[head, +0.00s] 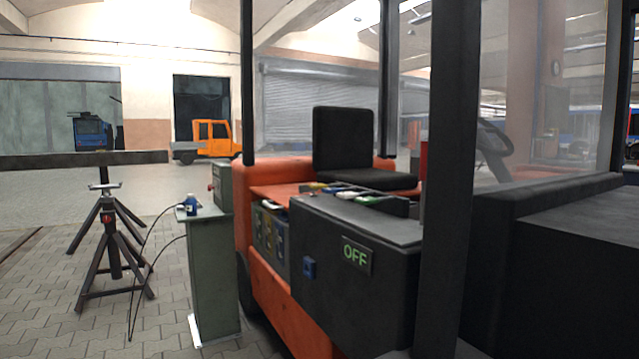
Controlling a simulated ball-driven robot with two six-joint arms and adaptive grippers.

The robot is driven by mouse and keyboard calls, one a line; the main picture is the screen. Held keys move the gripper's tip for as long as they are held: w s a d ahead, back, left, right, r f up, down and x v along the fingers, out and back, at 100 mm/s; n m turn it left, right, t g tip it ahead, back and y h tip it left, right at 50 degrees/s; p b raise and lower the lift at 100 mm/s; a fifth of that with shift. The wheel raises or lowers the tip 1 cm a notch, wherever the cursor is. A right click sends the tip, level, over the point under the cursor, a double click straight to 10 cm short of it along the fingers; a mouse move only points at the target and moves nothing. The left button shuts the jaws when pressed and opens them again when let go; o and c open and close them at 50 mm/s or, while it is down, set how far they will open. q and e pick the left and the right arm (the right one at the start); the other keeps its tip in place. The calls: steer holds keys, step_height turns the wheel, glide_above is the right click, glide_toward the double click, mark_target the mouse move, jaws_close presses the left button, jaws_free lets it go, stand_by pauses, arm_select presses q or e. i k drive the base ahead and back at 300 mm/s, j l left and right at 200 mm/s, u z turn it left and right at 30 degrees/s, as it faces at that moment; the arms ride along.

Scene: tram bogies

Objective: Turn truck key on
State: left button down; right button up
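The truck (275,305) is an orange vehicle with a dark seat, black posts and a steering wheel (493,138). A dark grey box (350,290) on its near side carries a sign (356,256) reading "OFF" in green letters. A small blue fitting (309,267) sits on the same face, left of the sign. It may be the key switch, but it is too small to tell a key or its angle. Neither of my grippers is in view.
A green-grey cabinet (215,280) stands left of the truck, with a small blue bottle (191,205) on top and cables hanging down. A dark tripod stand (108,240) is further left. Paved floor lies open between them. A black post (447,180) stands close at the right.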

mark_target(302, 189)
steer(key=i+j+u, duration=0.15)
steer(key=i+j, duration=0.25)
steer(key=i+j+u, duration=0.1)
steer(key=i+j, duration=0.2)
steer(key=i, duration=0.2)
steer(key=i+j+u, duration=0.15)
steer(key=i+j, duration=0.15)
steer(key=i, duration=0.15)
